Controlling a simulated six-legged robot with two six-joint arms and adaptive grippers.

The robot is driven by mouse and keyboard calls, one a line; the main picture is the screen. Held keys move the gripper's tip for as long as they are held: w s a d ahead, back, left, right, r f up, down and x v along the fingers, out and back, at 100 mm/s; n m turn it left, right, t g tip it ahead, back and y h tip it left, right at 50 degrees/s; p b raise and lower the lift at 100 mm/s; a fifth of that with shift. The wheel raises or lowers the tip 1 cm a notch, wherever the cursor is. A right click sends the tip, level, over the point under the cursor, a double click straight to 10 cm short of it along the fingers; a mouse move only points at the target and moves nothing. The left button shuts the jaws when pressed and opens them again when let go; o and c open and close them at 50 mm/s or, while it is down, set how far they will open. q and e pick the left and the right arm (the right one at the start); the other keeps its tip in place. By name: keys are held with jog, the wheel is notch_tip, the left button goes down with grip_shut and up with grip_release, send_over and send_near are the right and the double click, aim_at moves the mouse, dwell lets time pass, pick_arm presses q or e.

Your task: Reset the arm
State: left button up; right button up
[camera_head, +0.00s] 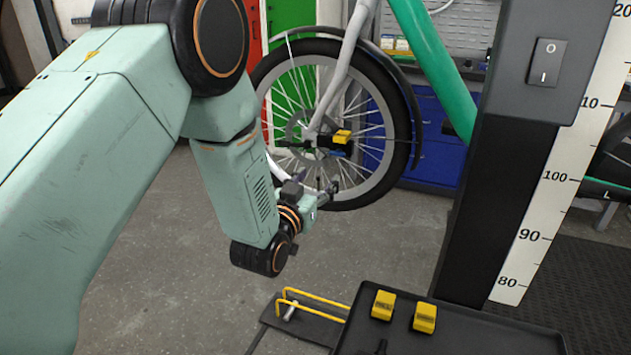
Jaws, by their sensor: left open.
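My left arm (225,150) is pale green with black joints. It comes in from the left and bends down over the floor. My left gripper (326,192) is small in the view, at the end of the wrist, in front of the lower part of a bicycle wheel (372,190). It is open and I see nothing between its fingers. My right gripper is not in the view.
A black post with a switch (547,62) and a white scale (545,205) stands at the right. A black tray (470,335) holds two yellow blocks (383,305) (425,317). A yellow wire loop (315,298) is left of it. Grey floor (385,240) is clear between.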

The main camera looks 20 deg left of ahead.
pick_arm(q)
jog(key=s+f+g, duration=1)
jog(key=s+f, duration=0.9)
jog(key=f, duration=0.2)
jog(key=s+f+g, duration=0.4)
jog(key=s, duration=0.8)
jog(key=s+f+n+g, duration=0.1)
jog(key=s+f+g, duration=0.3)
jog(key=s, duration=0.9)
jog(key=shift+s+a+y+p, duration=0.15)
jog(key=shift+a+y+p, duration=0.15)
jog(key=shift+p, duration=0.15)
